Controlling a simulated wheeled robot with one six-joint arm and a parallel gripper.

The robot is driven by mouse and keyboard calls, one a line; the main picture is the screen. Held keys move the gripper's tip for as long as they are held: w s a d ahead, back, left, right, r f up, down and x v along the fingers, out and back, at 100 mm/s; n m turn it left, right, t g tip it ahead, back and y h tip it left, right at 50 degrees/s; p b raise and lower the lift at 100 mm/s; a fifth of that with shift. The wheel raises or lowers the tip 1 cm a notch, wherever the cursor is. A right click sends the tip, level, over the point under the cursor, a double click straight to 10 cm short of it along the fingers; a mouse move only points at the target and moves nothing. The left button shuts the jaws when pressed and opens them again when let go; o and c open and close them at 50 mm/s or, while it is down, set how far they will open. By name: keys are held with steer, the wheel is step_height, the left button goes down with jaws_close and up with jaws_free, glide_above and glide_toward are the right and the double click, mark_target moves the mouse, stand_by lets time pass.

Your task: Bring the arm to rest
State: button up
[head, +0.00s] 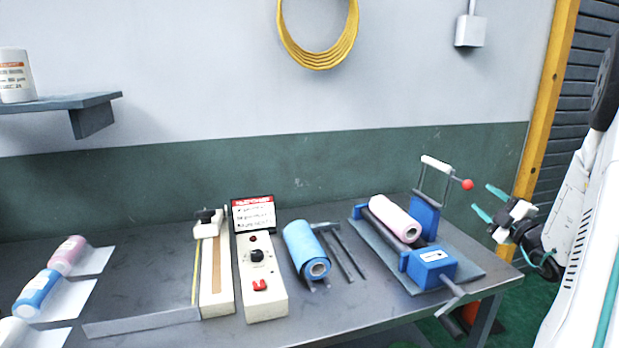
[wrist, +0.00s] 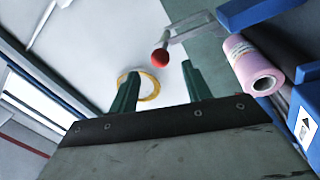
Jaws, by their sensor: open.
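My gripper (head: 486,202) is at the right in the head view, beside the right end of the workbench and off its edge. Its two green fingers are apart with nothing between them. In the wrist view my gripper (wrist: 160,92) shows both green fingertips spread, with the wall behind. To its left in the head view stands the blue roll machine (head: 434,268) with a pink roll (head: 394,218) on it and a lever with a red ball (head: 467,184). In the wrist view the red ball (wrist: 160,58) appears between the fingertips, apart from them.
On the workbench (head: 350,318) stand a blue roll (head: 305,248) on a stand, a cream control box (head: 262,290) and a sealer (head: 216,280). Small rolls (head: 38,290) lie at the left. A yellow post (head: 545,120) stands behind my gripper. A shelf (head: 60,104) is at upper left.

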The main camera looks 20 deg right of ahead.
steer(key=s+a+f+n+g+y, duration=0.15)
steer(key=a+n+g+y, duration=0.4)
steer(key=a+n, duration=0.8)
steer(key=s+a+f+n+g+y, duration=0.1)
steer(key=s+a+n+g+y, duration=0.35)
steer(key=a+n, duration=0.9)
steer(key=s+a+r+n+g+h, duration=0.2)
steer(key=s+a+n+g+h, duration=0.2)
steer(key=n, duration=1.1)
steer(key=s+a+r+n+g+h, duration=0.3)
steer(key=s+a+n, duration=0.7)
steer(key=s+n, duration=0.4)
steer(key=n+g+h, duration=0.1)
steer(key=n, duration=0.1)
steer(key=shift+s+a+n+g+h, duration=0.3)
steer(key=shift+s+a+g, duration=0.05)
steer(key=shift+a+g, duration=0.05)
